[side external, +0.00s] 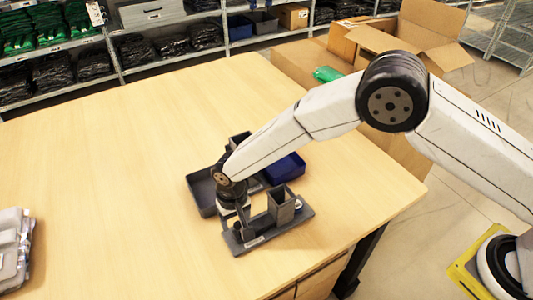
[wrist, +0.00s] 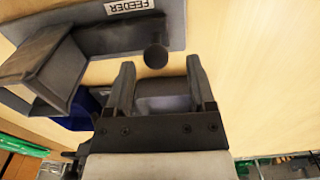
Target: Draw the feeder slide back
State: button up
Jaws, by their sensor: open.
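The grey feeder (side external: 289,226) sits on the table, with an upright hopper (side external: 283,204) on its base plate. In the wrist view its base (wrist: 180,22) carries a "FEEDER" label, and the open-topped hopper (wrist: 40,68) is at left. A dark round knob (wrist: 155,57) shows beside the base edge, probably the slide's handle. My gripper (wrist: 160,64) is open and empty, with the knob in line with the gap between its fingertips. I cannot tell how deep the knob sits. In the side view my gripper (side external: 238,212) is at the feeder's left end.
A grey tray (side external: 200,193) and a blue bin (side external: 287,168) stand close behind the feeder. Grey packs (side external: 14,245) lie at the table's left edge. Cardboard boxes (side external: 425,30) stand beyond the table.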

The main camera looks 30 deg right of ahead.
jog(key=shift+r, duration=2.4)
jog(key=shift+d, duration=0.1)
jog(key=shift+d+r, duration=0.2)
jog(key=s+d+r, duration=0.1)
jog(key=d+r, duration=0.2)
jog(key=d, duration=0.3)
jog(key=s+d+r+t, duration=0.1)
jog(key=d+r, duration=0.2)
jog(key=d, duration=0.3)
jog(key=s+d+r, duration=0.1)
jog(key=d+r, duration=0.2)
jog(key=d, duration=0.3)
jog(key=s+d+r+t, duration=0.1)
jog(key=s+d+r, duration=0.1)
jog(key=s+d, duration=1)
jog(key=shift+s+d+r+t, duration=0.15)
jog(key=shift+s+r+t, duration=0.15)
jog(key=shift+s, duration=0.15)
